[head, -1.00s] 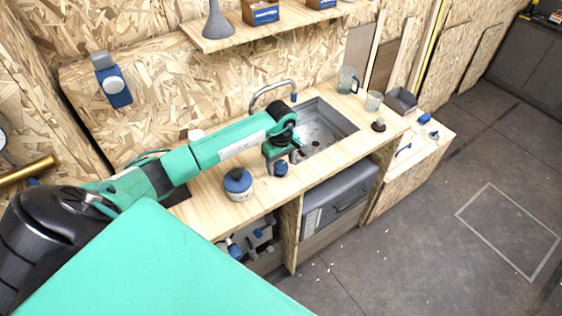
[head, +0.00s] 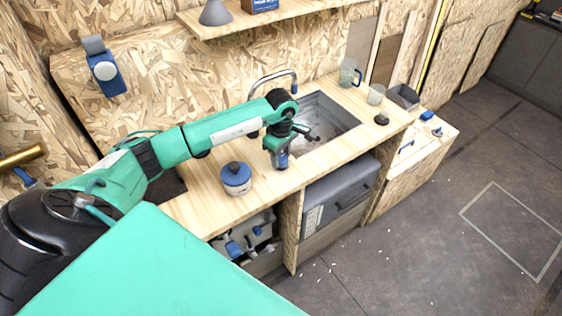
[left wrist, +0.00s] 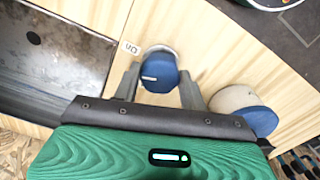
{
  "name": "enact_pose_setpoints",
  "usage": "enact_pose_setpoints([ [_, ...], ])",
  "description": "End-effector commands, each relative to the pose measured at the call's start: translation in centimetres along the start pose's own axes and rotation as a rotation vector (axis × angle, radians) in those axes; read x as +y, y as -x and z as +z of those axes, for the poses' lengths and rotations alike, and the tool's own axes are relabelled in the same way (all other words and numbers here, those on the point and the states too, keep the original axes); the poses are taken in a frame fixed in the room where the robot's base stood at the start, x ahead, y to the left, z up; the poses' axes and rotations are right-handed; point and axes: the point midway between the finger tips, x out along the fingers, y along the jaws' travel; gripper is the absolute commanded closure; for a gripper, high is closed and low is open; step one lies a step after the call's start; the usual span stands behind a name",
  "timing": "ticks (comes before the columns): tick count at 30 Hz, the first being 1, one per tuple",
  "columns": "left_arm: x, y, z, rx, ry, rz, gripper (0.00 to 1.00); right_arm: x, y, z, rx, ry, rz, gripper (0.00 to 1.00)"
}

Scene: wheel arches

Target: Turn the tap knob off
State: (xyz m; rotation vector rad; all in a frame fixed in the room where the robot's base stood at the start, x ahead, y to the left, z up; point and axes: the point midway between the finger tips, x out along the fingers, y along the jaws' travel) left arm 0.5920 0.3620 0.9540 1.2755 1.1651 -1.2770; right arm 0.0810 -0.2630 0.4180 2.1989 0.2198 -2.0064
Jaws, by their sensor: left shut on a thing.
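The tap knob (left wrist: 160,70) is a blue round knob with a white line mark, on the wooden counter beside the sink (left wrist: 60,50). A small "On" label (left wrist: 131,47) lies next to it. In the head view the knob (head: 283,162) shows under my left gripper (head: 279,157). My left gripper (left wrist: 160,88) is shut on the knob, with one finger on each side of it. The curved metal tap (head: 270,77) stands behind the sink. My right gripper is not in view.
A white pot with a blue lid (head: 236,178) stands on the counter close to the left of the gripper. Glass mugs (head: 347,73) and a grey bin (head: 404,97) stand right of the sink. A shelf (head: 240,25) hangs above.

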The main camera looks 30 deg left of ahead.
Motion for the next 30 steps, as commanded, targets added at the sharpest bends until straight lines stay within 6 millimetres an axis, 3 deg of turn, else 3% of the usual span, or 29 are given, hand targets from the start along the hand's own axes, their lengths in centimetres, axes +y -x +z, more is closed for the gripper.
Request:
enact_pose_setpoints([
  [1,0.1,-0.5,-0.1,0.002,0.044,0.003,0.8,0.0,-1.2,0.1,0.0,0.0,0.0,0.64],
  [9,0.1,-0.3,-0.1,0.001,0.301,0.002,0.8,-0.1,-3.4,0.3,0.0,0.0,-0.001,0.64],
  [30,0.1,-0.1,-0.1,0.0,0.956,0.003,0.8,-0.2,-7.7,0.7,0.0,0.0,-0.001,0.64],
])
